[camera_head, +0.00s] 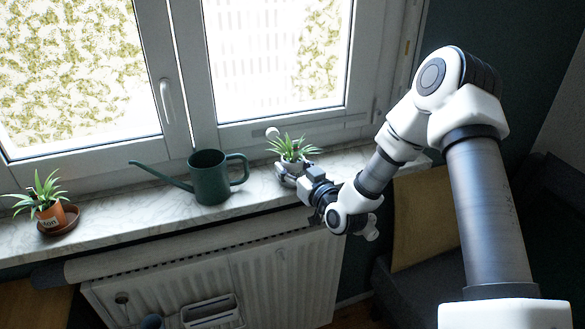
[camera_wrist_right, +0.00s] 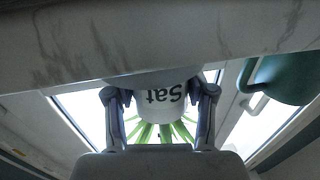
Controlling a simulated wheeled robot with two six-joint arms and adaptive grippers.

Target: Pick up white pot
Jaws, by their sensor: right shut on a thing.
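The white pot (camera_head: 291,166) with a spiky green plant (camera_head: 290,147) is at the right part of the marble windowsill, below the window. My right gripper (camera_head: 293,175) is shut on it from the front right. In the right wrist view, the white pot (camera_wrist_right: 160,101) sits upside down in the picture between the two fingers and bears the dark letters "Sat". A pale rim or saucer shows at its base. I cannot tell whether the pot is clear of the sill. My left gripper is not in view.
A dark green watering can (camera_head: 209,180) stands left of the pot, its handle towards it. An orange pot (camera_head: 51,216) with a plant sits on a brown saucer at the far left. The window frame is close behind. A radiator (camera_head: 281,283) is below the sill (camera_head: 120,215).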

